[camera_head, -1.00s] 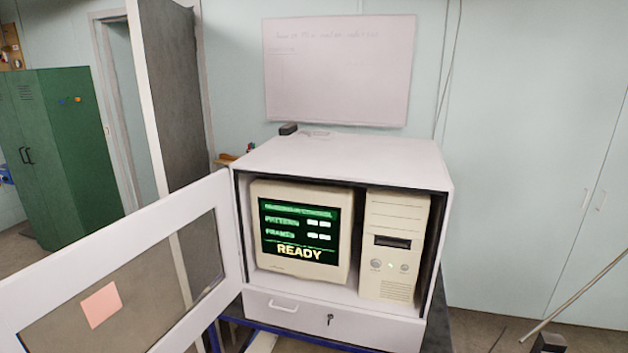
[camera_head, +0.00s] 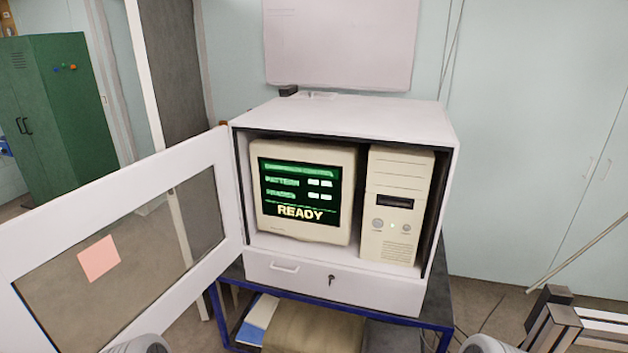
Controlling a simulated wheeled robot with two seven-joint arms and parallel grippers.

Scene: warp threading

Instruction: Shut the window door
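The window door (camera_head: 225,205) is a white frame around a clear pane, with a pink note (camera_head: 99,258) on the pane. It stands wide open, hinged at the left side of the white cabinet (camera_head: 345,120) and swung out toward me on the left. Inside the open cabinet are a beige monitor (camera_head: 300,195) with a green READY screen and a beige computer tower (camera_head: 397,205). Rounded grey parts, probably of my arms, show at the bottom edge on the left and right. Neither gripper's fingers are in view.
The cabinet has a drawer (camera_head: 345,286) with a handle and a key, and stands on a blue-framed table (camera_head: 439,300). Papers and a brown box (camera_head: 310,328) sit below. Metal profiles (camera_head: 550,320) stand at the lower right. A green locker (camera_head: 60,110) is at the far left.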

